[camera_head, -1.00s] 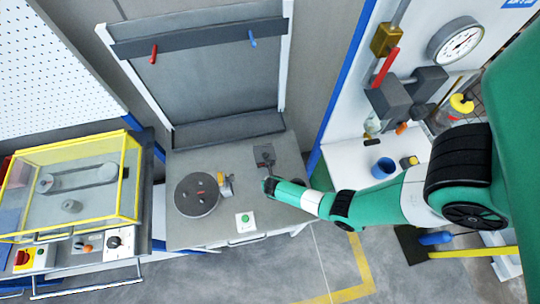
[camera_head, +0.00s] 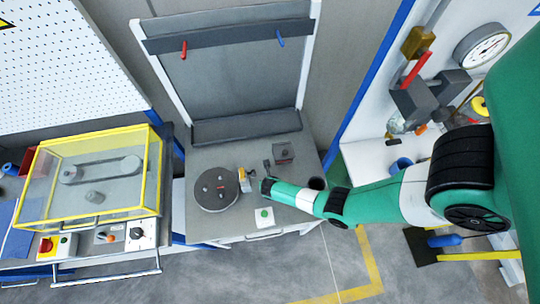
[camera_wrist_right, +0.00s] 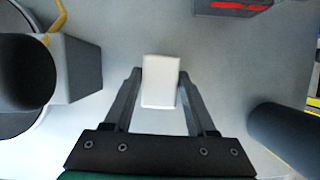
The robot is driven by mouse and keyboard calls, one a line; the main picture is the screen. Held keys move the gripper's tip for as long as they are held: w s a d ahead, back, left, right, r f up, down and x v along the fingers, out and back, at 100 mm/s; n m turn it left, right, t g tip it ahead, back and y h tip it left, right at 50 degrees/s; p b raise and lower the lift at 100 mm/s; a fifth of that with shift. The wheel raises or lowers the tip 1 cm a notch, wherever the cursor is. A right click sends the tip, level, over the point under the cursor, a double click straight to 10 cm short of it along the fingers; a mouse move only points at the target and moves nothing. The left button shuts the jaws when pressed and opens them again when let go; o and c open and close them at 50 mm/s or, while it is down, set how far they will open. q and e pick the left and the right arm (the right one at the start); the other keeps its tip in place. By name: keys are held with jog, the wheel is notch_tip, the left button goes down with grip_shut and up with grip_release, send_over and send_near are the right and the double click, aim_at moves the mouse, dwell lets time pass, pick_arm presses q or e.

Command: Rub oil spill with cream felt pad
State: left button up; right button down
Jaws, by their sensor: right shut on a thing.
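In the right wrist view a small cream-white block (camera_wrist_right: 161,82), which looks like the felt pad, sits between the fingertips of my right gripper (camera_wrist_right: 160,88). The gripper is shut on it, above the grey bench top. In the head view my right gripper (camera_head: 264,183) is over the bench, just right of the round grey turntable (camera_head: 215,188); the pad is too small to make out there. I cannot make out an oil spill in either view. My left gripper is not in view.
A small yellow-and-grey device (camera_head: 244,180) stands between turntable and gripper. A dark box (camera_head: 284,153) sits behind the gripper, and a dark cylinder (camera_head: 317,184) stands to its right. A green button box (camera_head: 264,217) is at the bench front. A yellow-framed case (camera_head: 90,175) stands left.

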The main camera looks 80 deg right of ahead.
jog(key=r, duration=0.2)
jog(key=shift+s+r+p, duration=0.25)
jog(key=shift+r+p, duration=0.1)
jog(key=shift+s+r+p, duration=0.1)
jog(key=shift+r+p, duration=0.2)
jog(key=shift+p, duration=0.05)
notch_tip(320, 180, up, 5)
jog(key=p, duration=0.5)
jog(key=shift+f, duration=0.2)
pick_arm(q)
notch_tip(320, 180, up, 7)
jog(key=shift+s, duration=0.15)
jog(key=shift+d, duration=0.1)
